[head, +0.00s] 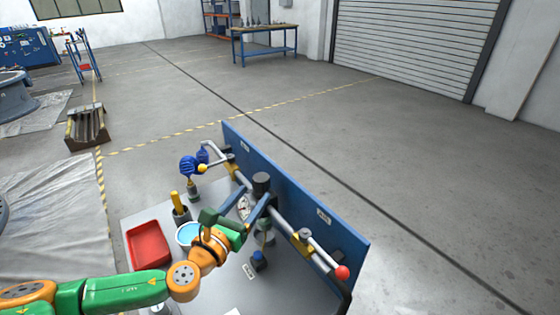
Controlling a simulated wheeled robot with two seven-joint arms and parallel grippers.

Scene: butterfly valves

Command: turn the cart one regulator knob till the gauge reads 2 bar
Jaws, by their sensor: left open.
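The cart (140,222) stands in front of me with a blue back panel (290,195) and a pipe run along it. A dark round knob (261,180) stands up from the pipe near the middle; it looks like the regulator knob. A small white-faced gauge (243,207) shows below it, partly hidden by my gripper, and its reading is too small to tell. My left gripper (259,191) is open, its two blue fingers reaching toward the dark knob, one on each side in the picture. Whether they touch it I cannot tell. My right gripper is not in view.
A lever with a yellow ball (202,168) and blue handwheels (187,165) are at the cart's far end. A red-ball lever (342,272) is at the near right. A red tray (149,245), a blue-filled cup (188,234) and a blue knob (258,258) are on the cart top.

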